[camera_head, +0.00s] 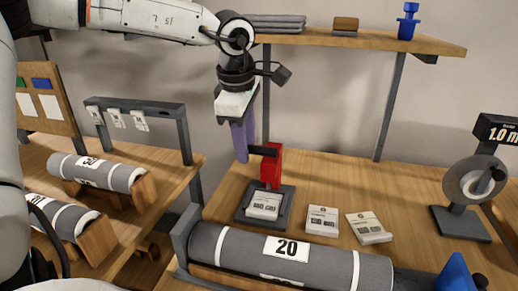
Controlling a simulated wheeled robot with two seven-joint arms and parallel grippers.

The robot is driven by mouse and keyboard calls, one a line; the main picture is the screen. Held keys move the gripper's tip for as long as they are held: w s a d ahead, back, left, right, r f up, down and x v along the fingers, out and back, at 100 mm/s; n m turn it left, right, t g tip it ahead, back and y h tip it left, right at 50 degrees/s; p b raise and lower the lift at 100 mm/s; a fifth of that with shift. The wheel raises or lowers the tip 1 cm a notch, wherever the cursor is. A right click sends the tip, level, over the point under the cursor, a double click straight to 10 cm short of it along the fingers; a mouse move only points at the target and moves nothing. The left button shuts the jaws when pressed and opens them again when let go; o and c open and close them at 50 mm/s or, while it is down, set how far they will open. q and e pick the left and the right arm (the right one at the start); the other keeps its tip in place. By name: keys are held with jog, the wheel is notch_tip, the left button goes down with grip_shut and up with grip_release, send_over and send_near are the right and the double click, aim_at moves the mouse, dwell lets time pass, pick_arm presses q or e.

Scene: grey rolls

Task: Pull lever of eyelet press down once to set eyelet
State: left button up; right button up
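The eyelet press (271,167) stands on the bench, with a red upright post on a dark grey base plate (283,216). Its short black lever (262,150) sticks out to the left from near the top of the post. A white labelled packet (264,206) lies on the base plate. My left gripper (243,143) points down with purple fingers just left of the post, at the lever's free end. The fingers overlap the lever end in the picture; I cannot tell whether they touch it or how far apart they are. My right gripper is not in view.
A grey roll labelled 20 (235,248) lies in a cradle in front of the press. Two label cards (322,220) (368,228) lie right of it. A tape stand (461,222) is at the right. A shelf (370,39) is behind; more rolls (100,172) lie left.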

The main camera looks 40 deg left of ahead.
pick_arm(q)
jog(key=c, duration=0.7)
jog(key=shift+f, duration=0.1)
jog(key=shift+s+d+f+b, duration=0.2)
jog(key=shift+s+f+b, duration=0.15)
jog(key=shift+f+b, duration=0.5)
jog(key=shift+s+d+f+b, duration=0.15)
jog(key=shift+s+f+b, duration=0.15)
jog(key=shift+f+b, duration=0.5)
jog(key=shift+r, duration=0.1)
